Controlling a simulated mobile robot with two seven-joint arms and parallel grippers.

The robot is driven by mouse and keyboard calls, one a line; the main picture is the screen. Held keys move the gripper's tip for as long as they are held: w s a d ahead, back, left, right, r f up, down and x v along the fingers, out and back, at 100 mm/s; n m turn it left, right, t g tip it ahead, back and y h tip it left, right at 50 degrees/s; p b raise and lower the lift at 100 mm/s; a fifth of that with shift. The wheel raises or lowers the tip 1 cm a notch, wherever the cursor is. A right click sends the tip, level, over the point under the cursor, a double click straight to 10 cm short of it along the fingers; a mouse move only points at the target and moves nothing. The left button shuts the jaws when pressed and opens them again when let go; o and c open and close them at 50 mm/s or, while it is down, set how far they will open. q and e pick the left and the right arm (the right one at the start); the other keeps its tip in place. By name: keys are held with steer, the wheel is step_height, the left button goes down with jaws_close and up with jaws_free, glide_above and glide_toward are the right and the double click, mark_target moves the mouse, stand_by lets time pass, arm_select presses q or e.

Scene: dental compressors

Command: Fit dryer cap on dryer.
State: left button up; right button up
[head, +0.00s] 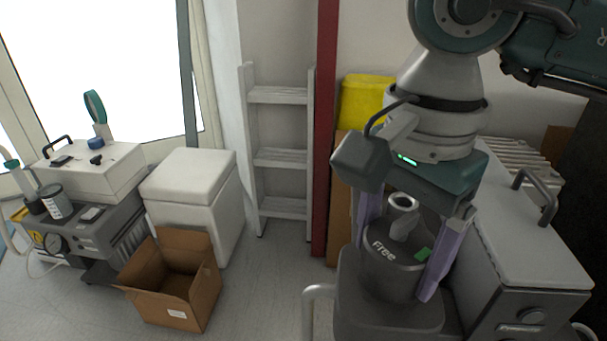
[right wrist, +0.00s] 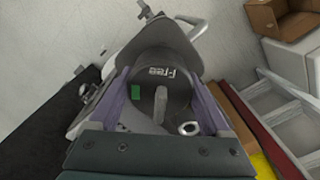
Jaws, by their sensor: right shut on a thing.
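My right gripper (head: 396,268) points down with its purple fingers on either side of a dark grey round piece marked "Free" (head: 385,272), which looks like the dryer cap. The fingers are shut on it. A light grey ringed spout (head: 402,204) and a small green patch show on its top. The cap also shows between the fingers in the right wrist view (right wrist: 155,72). Below it is a dark grey rounded body (head: 362,318), which looks like the dryer. The joint between them is largely hidden, so I cannot tell if the cap is seated. My left gripper is out of view.
A grey compressor cabinet (head: 535,255) with a handle stands close on the right. A pale handrail (head: 308,312) is at front left of the dryer. An open cardboard box (head: 172,282), white bin (head: 190,195), shelf ladder (head: 280,155) and another compressor (head: 90,225) stand further left.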

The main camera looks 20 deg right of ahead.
mark_target(406, 216)
steer(key=shift+f, duration=0.4)
steer(key=o, duration=1.3)
step_height(406, 216, up, 9)
steer(key=shift+w+f+p, duration=0.1)
steer(key=shift+p, duration=0.65)
steer(key=shift+r, duration=0.65)
